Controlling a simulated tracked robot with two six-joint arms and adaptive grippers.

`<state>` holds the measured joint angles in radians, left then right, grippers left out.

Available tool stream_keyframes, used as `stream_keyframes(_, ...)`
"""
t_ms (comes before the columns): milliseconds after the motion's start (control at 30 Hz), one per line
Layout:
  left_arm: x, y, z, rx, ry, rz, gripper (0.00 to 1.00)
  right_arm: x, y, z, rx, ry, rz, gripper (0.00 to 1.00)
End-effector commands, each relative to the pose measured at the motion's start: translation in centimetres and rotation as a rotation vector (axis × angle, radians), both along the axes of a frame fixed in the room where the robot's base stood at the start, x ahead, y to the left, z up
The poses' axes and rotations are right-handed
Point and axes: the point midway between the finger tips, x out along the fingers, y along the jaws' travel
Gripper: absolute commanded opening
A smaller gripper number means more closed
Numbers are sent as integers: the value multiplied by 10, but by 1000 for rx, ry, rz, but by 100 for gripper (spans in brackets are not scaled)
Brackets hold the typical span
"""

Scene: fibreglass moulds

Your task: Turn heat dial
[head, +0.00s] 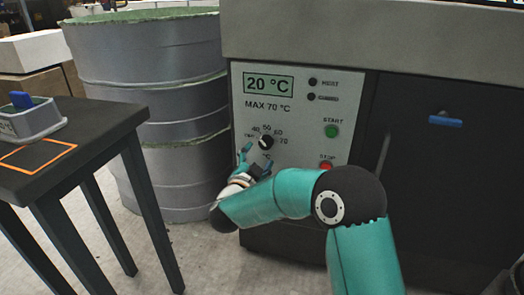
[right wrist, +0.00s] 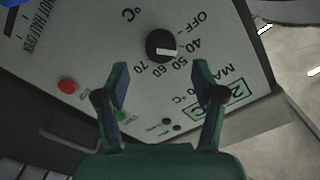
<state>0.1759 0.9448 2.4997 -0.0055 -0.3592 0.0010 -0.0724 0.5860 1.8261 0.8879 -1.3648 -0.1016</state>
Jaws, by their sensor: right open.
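The heat dial (head: 267,142) is a black round knob on the pale control panel (head: 305,95), with OFF, 40, 50, 60 and 70 around it. In the right wrist view the dial (right wrist: 161,44) carries a white mark on the side facing the numbers; its exact setting is hard to tell. My right gripper (head: 254,161) is just below and left of the dial in the head view. In the right wrist view the gripper (right wrist: 163,80) is open and empty, its fingers apart, with the knob beyond the gap. My left gripper is not in view.
The display (head: 268,84) reads 20 °C, above "MAX 70 °C". A green START button (head: 331,131) and red STOP button (head: 326,166) are right of the dial. A grey drum (head: 150,60) stands left of the oven, a dark table (head: 85,150) further left.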

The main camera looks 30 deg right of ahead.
Motion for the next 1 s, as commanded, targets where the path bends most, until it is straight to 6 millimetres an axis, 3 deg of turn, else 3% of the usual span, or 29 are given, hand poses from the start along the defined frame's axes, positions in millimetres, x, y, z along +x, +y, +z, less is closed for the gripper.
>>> stream_keyframes(100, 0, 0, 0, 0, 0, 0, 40, -15, 20, 0, 1, 1, 5, 69)
stream_keyframes(333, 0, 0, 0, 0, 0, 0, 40, -36, 43, 0, 2, -1, 1, 69)
stream_keyframes(1000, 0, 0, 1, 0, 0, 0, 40, -40, 43, -1, 1, 3, -8, 69)
